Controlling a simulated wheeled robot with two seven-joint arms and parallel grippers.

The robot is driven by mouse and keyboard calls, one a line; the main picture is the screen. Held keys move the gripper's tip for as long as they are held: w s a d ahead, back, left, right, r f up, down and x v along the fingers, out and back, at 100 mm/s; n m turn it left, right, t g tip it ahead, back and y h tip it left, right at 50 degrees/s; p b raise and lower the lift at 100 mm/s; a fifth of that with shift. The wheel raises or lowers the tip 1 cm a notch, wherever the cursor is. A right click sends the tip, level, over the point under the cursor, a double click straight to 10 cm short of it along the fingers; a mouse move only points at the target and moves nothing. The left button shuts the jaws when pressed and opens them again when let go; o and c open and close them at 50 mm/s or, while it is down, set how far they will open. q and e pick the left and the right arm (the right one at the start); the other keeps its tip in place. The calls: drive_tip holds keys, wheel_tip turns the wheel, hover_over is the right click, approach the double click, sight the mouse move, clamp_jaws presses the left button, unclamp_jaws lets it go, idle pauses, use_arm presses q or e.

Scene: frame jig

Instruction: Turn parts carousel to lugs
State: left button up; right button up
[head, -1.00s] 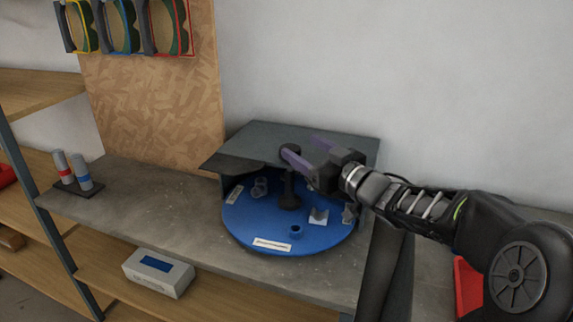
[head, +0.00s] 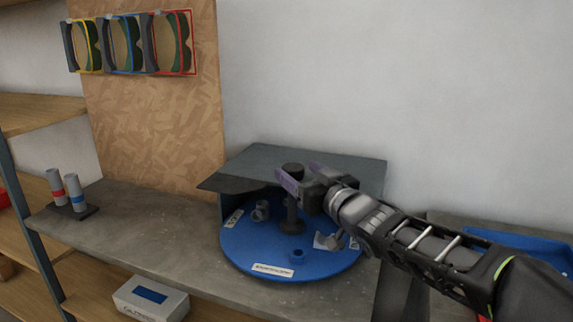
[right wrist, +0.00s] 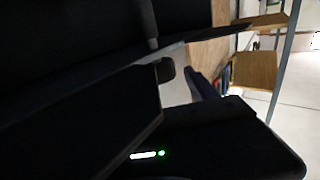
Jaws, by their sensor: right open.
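The parts carousel is a round blue disc (head: 238,248) lying flat, its back under a grey hood (head: 330,166). It bears a grey round part (head: 261,210), a blue ring (head: 297,256), a pale angled bracket (head: 323,241) and white labels, one at the front rim (head: 273,270). Their print is too small to read. A dark post (head: 291,212) with a round knob rises from the disc's middle. My right gripper (head: 303,175) is open at the knob, its purple-sided fingers beside it; contact is unclear. The right wrist view is mostly dark. My left gripper is out of view.
A grey bench (head: 150,215) carries a stand with two banded cylinders (head: 73,193) at left. Goggles hang on a chipboard panel (head: 155,115). A white box (head: 150,300) sits on the shelf below. A blue tray (head: 520,243) is at right.

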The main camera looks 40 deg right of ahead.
sight(288, 164)
drive_tip(key=w, duration=0.6)
drive_tip(key=shift+w+d, duration=0.2)
drive_tip(key=shift+d, duration=0.15)
clamp_jaws()
idle(0.4)
